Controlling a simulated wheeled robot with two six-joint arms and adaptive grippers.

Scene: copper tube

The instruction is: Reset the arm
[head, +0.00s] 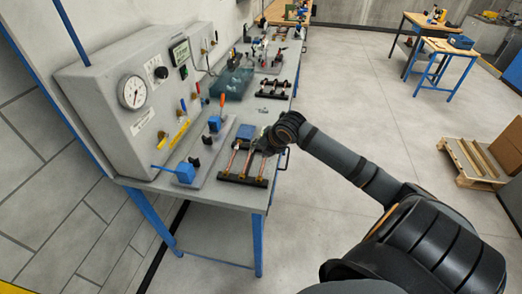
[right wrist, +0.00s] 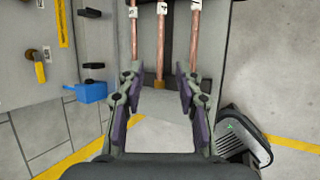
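My right gripper (head: 264,144) is over the front part of the workbench, beside the black rack (head: 240,179) of copper tubes (head: 231,158). In the right wrist view the right gripper (right wrist: 161,108) is open, with two dark-padded fingers apart and nothing held between them. Three copper tubes (right wrist: 160,40) with white labels show ahead of the fingers; the middle one ends in a brass fitting (right wrist: 159,84). The fingers overlap the lower ends of the outer tubes in that view, and I cannot tell whether they touch. My left gripper is not in view.
A grey panel with a pressure gauge (head: 132,91) stands along the bench's left side. Blue-handled valve parts (head: 185,172) sit near the bench's front. Another tube rack (head: 273,90) lies farther back. A pallet with a cardboard box (head: 510,146) is at right; the floor between is clear.

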